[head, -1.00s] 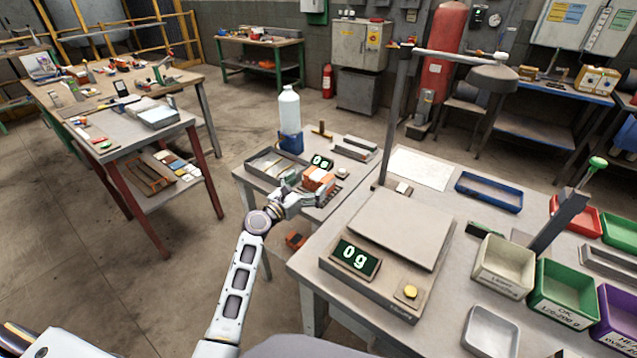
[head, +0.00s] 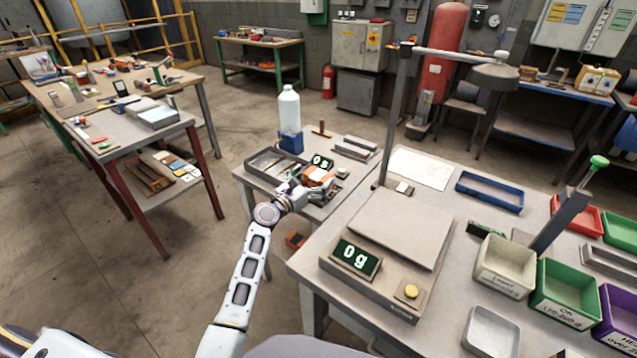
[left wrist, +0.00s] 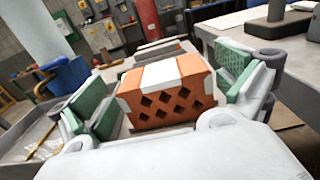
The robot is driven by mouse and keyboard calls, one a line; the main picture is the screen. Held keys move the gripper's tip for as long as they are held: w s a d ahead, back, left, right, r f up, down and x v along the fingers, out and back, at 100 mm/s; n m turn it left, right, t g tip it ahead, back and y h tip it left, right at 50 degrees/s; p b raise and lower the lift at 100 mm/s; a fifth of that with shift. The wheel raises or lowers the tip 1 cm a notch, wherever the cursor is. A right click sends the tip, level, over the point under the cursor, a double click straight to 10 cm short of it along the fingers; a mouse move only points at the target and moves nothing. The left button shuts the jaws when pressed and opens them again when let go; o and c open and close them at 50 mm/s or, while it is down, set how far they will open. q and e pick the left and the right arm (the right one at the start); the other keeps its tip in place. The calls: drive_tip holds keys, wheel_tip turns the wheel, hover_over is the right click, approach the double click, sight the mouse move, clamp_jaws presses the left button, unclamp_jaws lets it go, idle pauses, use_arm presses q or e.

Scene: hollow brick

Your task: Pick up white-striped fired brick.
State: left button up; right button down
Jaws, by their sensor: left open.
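The white-striped fired brick (left wrist: 163,92) is orange with a white band over its top and diamond-shaped holes in its near face. In the head view the brick (head: 318,177) sits on the small side table, on or beside a small scale that reads 0. My left gripper (head: 312,188) is at the brick. In the left wrist view my left gripper (left wrist: 165,95) is open, with one green-padded finger on each side of the brick. A gap shows at each side. My right gripper is not in view.
A grey tray (head: 262,172), a blue-based bottle (head: 290,112) and grey bars (head: 355,148) share the small table. A larger table on the right holds a big scale (head: 400,228), a lamp post (head: 397,110) and several coloured bins.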

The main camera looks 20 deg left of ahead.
sight(319, 174)
use_arm(q)
drive_tip(key=shift+x, duration=1.4)
drive_tip(key=c, duration=1)
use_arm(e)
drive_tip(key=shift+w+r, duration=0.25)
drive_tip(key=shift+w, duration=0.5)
use_arm(q)
drive_tip(key=shift+r, duration=0.1)
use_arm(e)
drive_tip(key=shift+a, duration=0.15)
use_arm(q)
drive_tip(key=shift+r, duration=0.85)
drive_tip(key=shift+r+p, duration=1.7)
drive_tip(key=shift+r, duration=2.4)
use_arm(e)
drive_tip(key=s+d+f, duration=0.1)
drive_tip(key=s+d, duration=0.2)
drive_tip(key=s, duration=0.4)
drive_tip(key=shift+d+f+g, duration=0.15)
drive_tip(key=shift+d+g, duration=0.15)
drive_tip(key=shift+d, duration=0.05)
